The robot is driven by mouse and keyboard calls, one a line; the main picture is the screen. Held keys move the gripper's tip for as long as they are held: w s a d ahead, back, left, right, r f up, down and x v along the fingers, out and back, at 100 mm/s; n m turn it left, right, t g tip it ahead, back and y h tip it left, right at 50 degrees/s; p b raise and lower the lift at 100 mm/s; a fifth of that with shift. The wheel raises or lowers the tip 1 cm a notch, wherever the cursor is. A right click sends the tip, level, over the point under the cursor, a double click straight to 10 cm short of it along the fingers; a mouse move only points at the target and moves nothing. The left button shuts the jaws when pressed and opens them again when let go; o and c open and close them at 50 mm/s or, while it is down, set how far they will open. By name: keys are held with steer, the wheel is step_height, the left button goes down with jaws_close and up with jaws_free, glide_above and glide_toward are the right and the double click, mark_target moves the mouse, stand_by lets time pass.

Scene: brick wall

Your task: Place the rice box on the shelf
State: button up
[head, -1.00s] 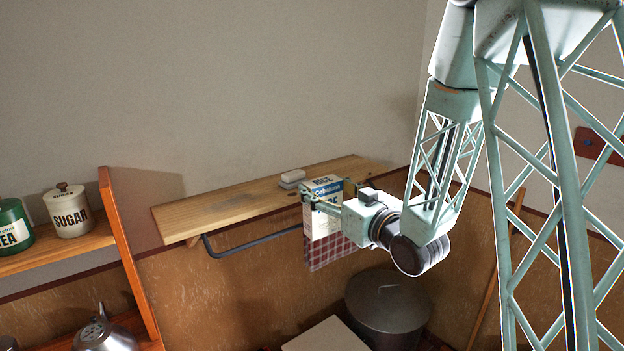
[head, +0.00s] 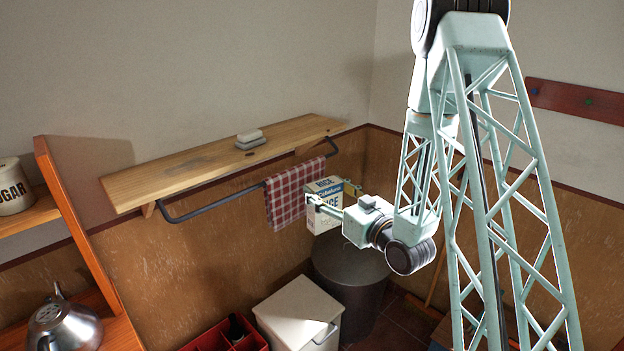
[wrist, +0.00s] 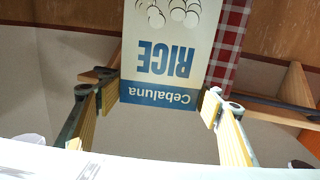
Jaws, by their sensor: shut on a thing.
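The rice box (head: 323,222), white with a blue band and blue lettering, is held upright in my gripper (head: 332,204). In the wrist view the box (wrist: 170,60) stands between the two fingers of my gripper (wrist: 158,98), which is shut on it; its lettering appears upside down there. The wooden wall shelf (head: 190,168) runs along the wall to the left in the head view. The back of the box is hidden.
Two stacked pale blocks (head: 250,138) lie on the shelf; its left part is bare. A checked towel (head: 290,195) hangs from the dark rail (head: 215,206) under the shelf, close to the box. Below are a dark round bin (head: 350,265) and a white bin (head: 298,310).

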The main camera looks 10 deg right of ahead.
mark_target(335, 199)
steer(key=shift+h, duration=0.3)
steer(key=shift+s+d+f, duration=0.2)
steer(key=shift+d+f, duration=0.55)
steer(key=shift+f, duration=0.1)
steer(key=shift+s+d+f, duration=0.2)
steer(key=shift+d+f, duration=0.5)
steer(key=shift+f, duration=0.15)
steer(key=shift+a, duration=0.1)
